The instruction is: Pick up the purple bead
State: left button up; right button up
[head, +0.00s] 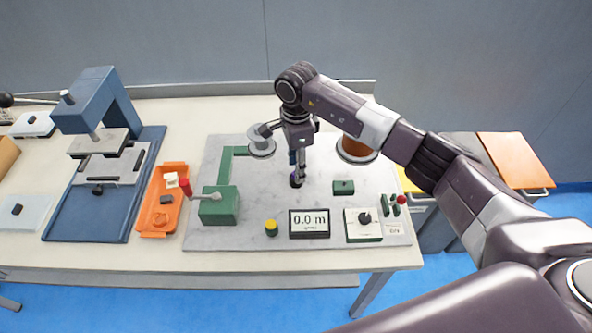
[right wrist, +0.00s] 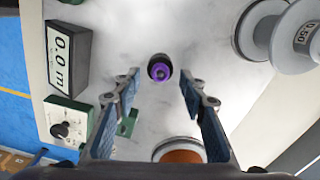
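The purple bead (right wrist: 160,72) shows in the right wrist view as a small purple ring with a dark round top, standing on the grey plate. In the head view the bead (head: 296,181) is a small dark purple spot, partly hidden by my gripper. My right gripper (head: 298,170) points down just above it. In the right wrist view the right gripper (right wrist: 160,88) has its two fingers well apart, with nothing between them; the bead lies just beyond the fingertips, midway between them. My left gripper is not in view.
The grey plate (head: 260,215) carries a green block with a red-knobbed crank (head: 220,205), a 0.0 m display (head: 309,223), a dial box (head: 362,225), a grey spool (head: 262,145) and a copper spool (head: 356,150). An orange tray (head: 160,208) and blue press (head: 95,105) stand left.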

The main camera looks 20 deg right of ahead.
jog(key=shift+f, duration=0.8)
jog(key=shift+c, duration=0.6)
jog(key=c, duration=0.7)
notch_tip(320, 180, up, 20)
jog(key=b, duration=0.4)
